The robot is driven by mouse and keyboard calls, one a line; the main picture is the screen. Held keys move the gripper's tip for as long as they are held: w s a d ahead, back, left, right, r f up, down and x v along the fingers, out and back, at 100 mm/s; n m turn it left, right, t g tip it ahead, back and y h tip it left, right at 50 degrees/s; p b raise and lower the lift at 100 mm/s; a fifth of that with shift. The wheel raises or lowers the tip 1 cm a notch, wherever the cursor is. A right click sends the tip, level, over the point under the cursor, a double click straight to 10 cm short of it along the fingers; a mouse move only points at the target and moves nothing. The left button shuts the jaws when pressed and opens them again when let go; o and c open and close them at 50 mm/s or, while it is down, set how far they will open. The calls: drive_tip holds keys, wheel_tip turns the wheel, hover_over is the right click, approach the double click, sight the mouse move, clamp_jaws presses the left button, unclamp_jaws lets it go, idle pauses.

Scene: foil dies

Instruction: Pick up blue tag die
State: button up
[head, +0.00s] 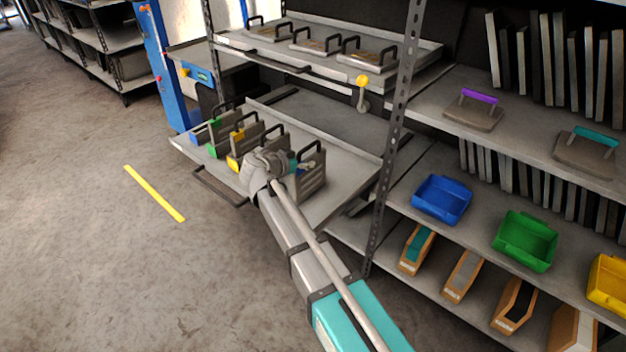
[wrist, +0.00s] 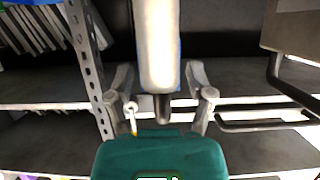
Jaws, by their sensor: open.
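The blue tag die (head: 196,134) is at the left end of a row of grey dies with dark handles on the pulled-out shelf. Only its blue part shows clearly; dies in front cover much of it. My gripper (head: 266,166) is over the right part of this row, to the right of the blue tag die and apart from it. In the wrist view my gripper (wrist: 159,76) has its two fingers spread. A pale upright piece shows between them; I cannot tell what it is or whether it touches the fingers.
The green tag die (head: 214,149) and the yellow tag die (head: 235,160) stand between the blue one and my gripper. A metal post (head: 392,140) rises to the right. Several dies lie on the upper shelf (head: 300,68). The floor at left is clear.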

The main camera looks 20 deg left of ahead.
drive_tip(key=shift+x, duration=0.75)
clamp_jaws()
